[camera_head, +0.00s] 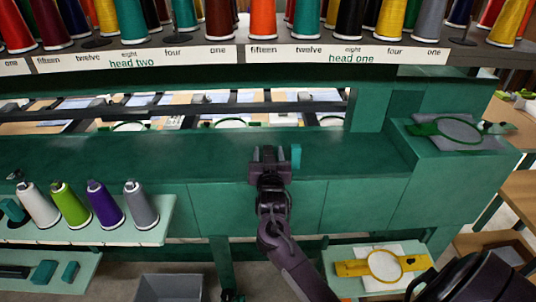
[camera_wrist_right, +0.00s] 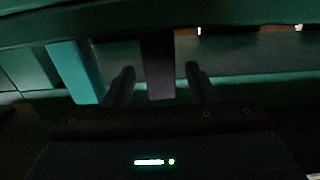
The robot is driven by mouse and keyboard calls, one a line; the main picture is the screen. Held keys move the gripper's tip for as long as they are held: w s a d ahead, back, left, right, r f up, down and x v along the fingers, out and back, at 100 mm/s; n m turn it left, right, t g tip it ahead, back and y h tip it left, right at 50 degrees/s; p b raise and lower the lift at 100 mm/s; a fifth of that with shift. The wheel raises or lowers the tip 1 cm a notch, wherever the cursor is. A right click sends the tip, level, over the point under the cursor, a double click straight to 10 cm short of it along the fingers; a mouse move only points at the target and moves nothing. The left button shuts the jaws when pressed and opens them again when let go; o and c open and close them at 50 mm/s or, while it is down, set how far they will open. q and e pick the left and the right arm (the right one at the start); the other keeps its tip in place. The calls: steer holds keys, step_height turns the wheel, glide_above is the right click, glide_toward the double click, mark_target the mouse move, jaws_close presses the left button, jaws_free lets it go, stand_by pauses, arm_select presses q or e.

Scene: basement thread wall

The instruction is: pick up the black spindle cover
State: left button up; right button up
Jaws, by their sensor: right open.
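My right gripper (camera_head: 269,152) is open over the front ledge of the green machine, in the middle of the head view. In the right wrist view its two fingers stand apart, with a dark upright block (camera_wrist_right: 158,72) between or just beyond them. This block looks like the black spindle cover; whether the fingers touch it cannot be told. In the head view the gripper mostly hides it. A teal block (camera_head: 296,157) stands just right of the gripper and shows at the left in the wrist view (camera_wrist_right: 75,72). My left gripper is not in view.
Thread cones (camera_head: 106,205) stand on a shelf at the left. A lower shelf holds a black piece (camera_head: 14,272) and teal blocks (camera_head: 44,271). A grey bin (camera_head: 168,288) is on the floor. Hoops lie at right, one yellow (camera_head: 384,266), one green (camera_head: 458,131). The ledge left of the gripper is clear.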

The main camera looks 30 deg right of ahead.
steer(key=shift+x, duration=1.45)
steer(key=shift+f, duration=0.1)
steer(key=shift+c, duration=0.3)
steer(key=c, duration=1)
